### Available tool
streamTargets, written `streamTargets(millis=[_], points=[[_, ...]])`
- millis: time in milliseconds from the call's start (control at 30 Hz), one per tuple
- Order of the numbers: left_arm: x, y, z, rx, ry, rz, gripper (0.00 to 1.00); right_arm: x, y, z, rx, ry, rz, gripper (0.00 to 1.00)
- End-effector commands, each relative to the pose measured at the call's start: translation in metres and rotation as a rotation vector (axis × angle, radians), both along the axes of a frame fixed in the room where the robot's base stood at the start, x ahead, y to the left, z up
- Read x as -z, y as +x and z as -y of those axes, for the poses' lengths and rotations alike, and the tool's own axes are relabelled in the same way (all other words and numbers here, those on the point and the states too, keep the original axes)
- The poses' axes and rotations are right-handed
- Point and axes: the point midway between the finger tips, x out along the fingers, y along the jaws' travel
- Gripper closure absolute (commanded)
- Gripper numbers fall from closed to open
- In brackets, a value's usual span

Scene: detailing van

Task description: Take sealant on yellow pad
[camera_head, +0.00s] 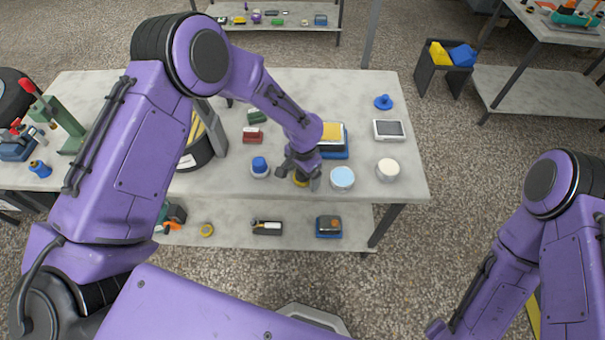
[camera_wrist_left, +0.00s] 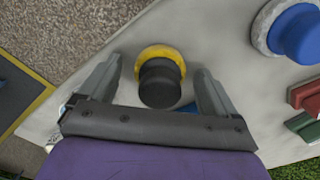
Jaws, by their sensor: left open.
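The sealant (camera_wrist_left: 160,86) shows in the left wrist view as a dark, round-topped piece on a round yellow pad (camera_wrist_left: 158,51), on the pale worktop. My left gripper (camera_wrist_left: 158,66) is open, with one finger on each side of the sealant. I cannot tell whether either finger touches it. In the head view my left gripper (camera_head: 298,179) points down near the table's front edge. A bit of the yellow pad (camera_head: 299,181) shows between the fingers there, and the gripper hides most of the sealant. The right arm is at the lower right; its gripper does not show.
A blue-topped piece on a white base (camera_head: 260,167) stands just left of the gripper. A light-blue-topped jar (camera_head: 342,178) stands close on the right, with a cream-topped jar (camera_head: 388,169) farther right. A yellow-topped blue tray (camera_head: 334,150) is behind. Red and green blocks (camera_head: 253,135) lie back left.

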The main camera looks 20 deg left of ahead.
Motion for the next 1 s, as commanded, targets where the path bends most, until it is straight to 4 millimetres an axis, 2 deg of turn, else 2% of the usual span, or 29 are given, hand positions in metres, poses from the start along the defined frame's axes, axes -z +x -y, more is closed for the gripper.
streamTargets(millis=[33,100,200,500,667,767,1000], points=[[0.0,0.0,0.0,0.0,0.0,0.0,0.18,0.0,0.0,0.0,0.0,0.0,0.0,0.33],[0.0,0.0,0.0,0.0,0.0,0.0,0.41,0.0,0.0,0.0,0.0,0.0,0.0,0.33],[0.0,0.0,0.0,0.0,0.0,0.0,0.69,0.0,0.0,0.0,0.0,0.0,0.0,0.33],[-0.001,0.0,0.0,0.0,-0.001,0.0,0.7,0.001,0.0,0.0,0.0,0.0,0.0,0.33],[-0.013,0.001,0.0,0.0,-0.001,0.003,0.7,0.009,0.0,0.0,0.0,0.0,0.0,0.33],[-0.035,-0.002,0.001,0.001,0.0,0.004,0.7,0.017,0.0,0.0,0.0,0.0,0.0,0.33],[-0.095,-0.059,0.017,0.003,0.002,0.003,0.7,0.026,0.0,0.0,0.0,0.0,0.0,0.33]])
